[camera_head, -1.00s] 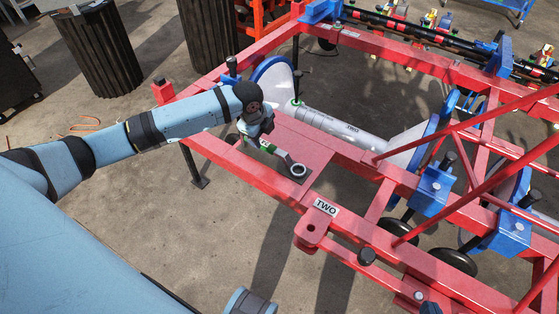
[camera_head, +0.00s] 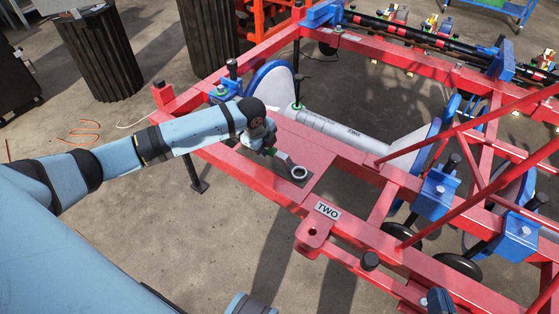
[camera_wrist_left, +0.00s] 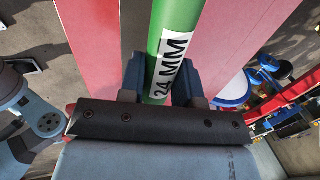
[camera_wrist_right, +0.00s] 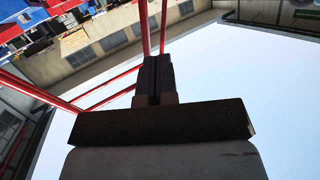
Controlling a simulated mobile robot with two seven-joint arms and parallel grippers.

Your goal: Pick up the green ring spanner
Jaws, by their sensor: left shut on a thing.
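The green ring spanner has a green handle (camera_wrist_left: 173,45) with a white "24 MM" label in the left wrist view. In the head view its silver ring end (camera_head: 299,173) shows over a dark patch on the red frame, near the "TWO" plate. I cannot tell whether the ring touches the surface. My left gripper (camera_wrist_left: 160,85) is shut on the handle, one finger on each side; it also shows in the head view (camera_head: 269,150), where it hides much of the handle. My right gripper (camera_wrist_right: 154,78) is shut and empty in the right wrist view, pointing toward sky and building.
The red frame (camera_head: 225,165) spreads across the middle and right, with diagonal bars at the right. A grey cylinder (camera_head: 340,130) and blue-edged discs (camera_head: 272,80) lie behind the spanner. Dark ribbed bins (camera_head: 103,55) stand at the back left. Bare floor (camera_head: 200,235) lies in front.

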